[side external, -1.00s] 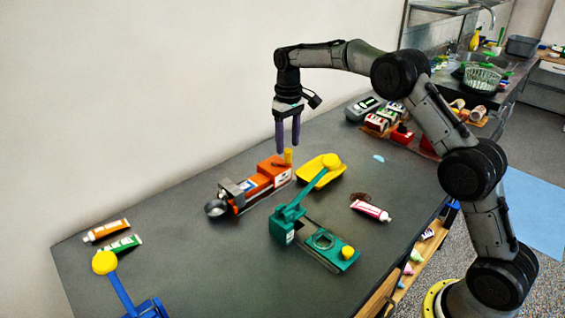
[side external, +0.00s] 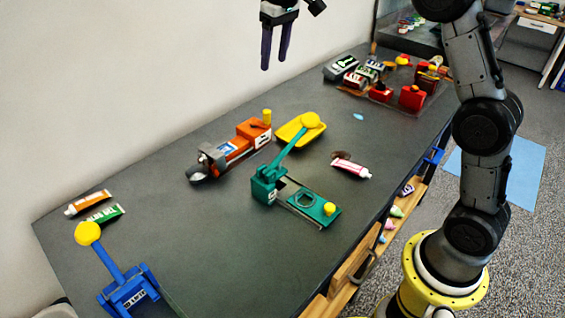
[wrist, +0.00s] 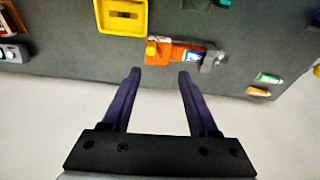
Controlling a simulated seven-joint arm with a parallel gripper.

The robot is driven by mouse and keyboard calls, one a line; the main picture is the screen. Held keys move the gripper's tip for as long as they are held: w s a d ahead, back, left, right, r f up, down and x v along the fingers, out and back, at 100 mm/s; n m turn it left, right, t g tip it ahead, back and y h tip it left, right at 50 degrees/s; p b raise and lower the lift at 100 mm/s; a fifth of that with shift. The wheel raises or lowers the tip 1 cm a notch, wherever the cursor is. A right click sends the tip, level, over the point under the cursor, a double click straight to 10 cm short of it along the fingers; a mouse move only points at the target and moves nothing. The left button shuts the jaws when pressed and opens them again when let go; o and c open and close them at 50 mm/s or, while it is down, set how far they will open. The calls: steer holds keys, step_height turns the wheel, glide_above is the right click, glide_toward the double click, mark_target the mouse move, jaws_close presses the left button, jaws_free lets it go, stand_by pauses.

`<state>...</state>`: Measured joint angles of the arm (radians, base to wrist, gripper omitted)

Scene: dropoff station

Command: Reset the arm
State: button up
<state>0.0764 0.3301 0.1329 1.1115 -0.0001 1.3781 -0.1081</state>
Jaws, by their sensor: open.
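My gripper (side external: 276,62) hangs high above the far side of the dark table (side external: 200,250) in the side view, fingers pointing down. Its two purple fingers are apart with nothing between them. In the wrist view my gripper (wrist: 160,75) also shows open and empty, with the orange machine (wrist: 178,53) beyond the fingertips and well below. The upper part of my arm is cut off by the top of the side view.
On the table stand the orange machine (side external: 236,148), a yellow tray (side external: 290,134), a green lever press (side external: 265,183) and a blue lever tool (side external: 128,290). Tubes lie at left (side external: 88,200) and centre right (side external: 351,169). Red boxes (side external: 411,98) crowd the back right.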

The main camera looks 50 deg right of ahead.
steer(key=s+a+r+t, duration=0.1)
steer(key=s+a+r, duration=0.15)
steer(key=s, duration=0.85)
steer(key=s+a+r+t, duration=0.1)
steer(key=s+r+t, duration=0.15)
steer(key=s, duration=0.75)
steer(key=s+f, duration=1.1)
steer(key=s, duration=0.1)
steer(key=shift+s+a+f, duration=0.15)
steer(key=shift+s+f, duration=0.1)
steer(key=shift+f, duration=0.1)
